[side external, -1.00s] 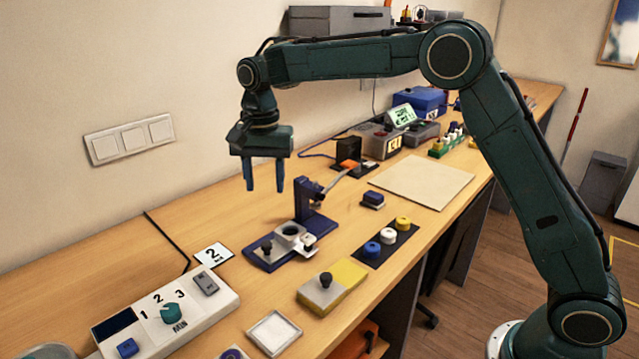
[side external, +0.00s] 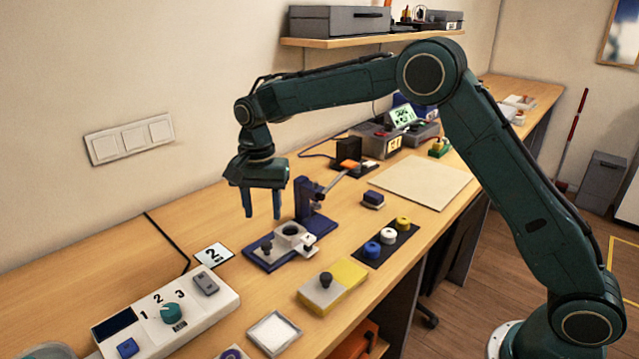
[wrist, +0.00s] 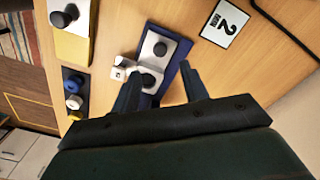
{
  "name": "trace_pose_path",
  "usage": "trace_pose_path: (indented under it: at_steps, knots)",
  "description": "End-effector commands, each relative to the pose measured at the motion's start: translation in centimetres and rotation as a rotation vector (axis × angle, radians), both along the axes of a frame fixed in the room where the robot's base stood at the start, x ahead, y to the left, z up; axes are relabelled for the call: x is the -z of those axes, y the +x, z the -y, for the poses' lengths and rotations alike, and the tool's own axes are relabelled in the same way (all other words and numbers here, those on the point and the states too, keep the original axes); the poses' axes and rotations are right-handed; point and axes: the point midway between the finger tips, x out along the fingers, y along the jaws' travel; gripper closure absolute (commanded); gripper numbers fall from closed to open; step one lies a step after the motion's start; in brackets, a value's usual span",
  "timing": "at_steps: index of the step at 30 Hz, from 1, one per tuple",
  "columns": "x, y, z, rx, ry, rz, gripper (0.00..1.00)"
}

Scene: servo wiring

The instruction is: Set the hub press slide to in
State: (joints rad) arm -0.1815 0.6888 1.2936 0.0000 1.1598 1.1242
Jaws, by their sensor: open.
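The hub press (side external: 311,218) is blue, with an upright column and lever on a flat base. Its grey slide plate with a black knob (side external: 267,247) lies at the left end of the base, away from the column. A white round holder (side external: 291,236) sits between knob and column. In the wrist view, the knob (wrist: 160,48) shows just past the fingertips, and the plate lies on the blue base (wrist: 178,66). My gripper (side external: 262,214) is open and empty, pointing down above the base, apart from the knob. The wrist view also shows my gripper (wrist: 160,68), its fingers hiding part of the press.
A yellow and grey block with a black knob (side external: 326,280) stands in front. A dark strip with blue, white and yellow caps (side external: 388,238) lies to the right. A "2" card (side external: 214,255) and a white control panel (side external: 165,315) are at left.

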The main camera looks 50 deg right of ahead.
Motion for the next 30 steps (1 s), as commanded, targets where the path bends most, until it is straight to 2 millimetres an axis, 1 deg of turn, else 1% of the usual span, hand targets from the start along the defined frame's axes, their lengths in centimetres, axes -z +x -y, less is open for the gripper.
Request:
trace_pose_path:
  at_steps: [1, 6, 12, 15, 21, 30]
  knots:
    - [0.9, -0.1, 0.0, 0.000, 0.000, -0.004, 0.56]
    - [3.5, -0.1, 0.0, 0.000, -0.001, -0.004, 0.56]
    - [6.3, -0.1, 0.0, 0.000, -0.001, -0.003, 0.56]
    - [7.2, 0.0, 0.0, 0.000, -0.001, -0.001, 0.56]
    - [8.3, 0.0, 0.0, 0.000, 0.000, 0.000, 0.56]
    - [8.4, 0.0, 0.0, 0.000, 0.000, 0.000, 0.56]
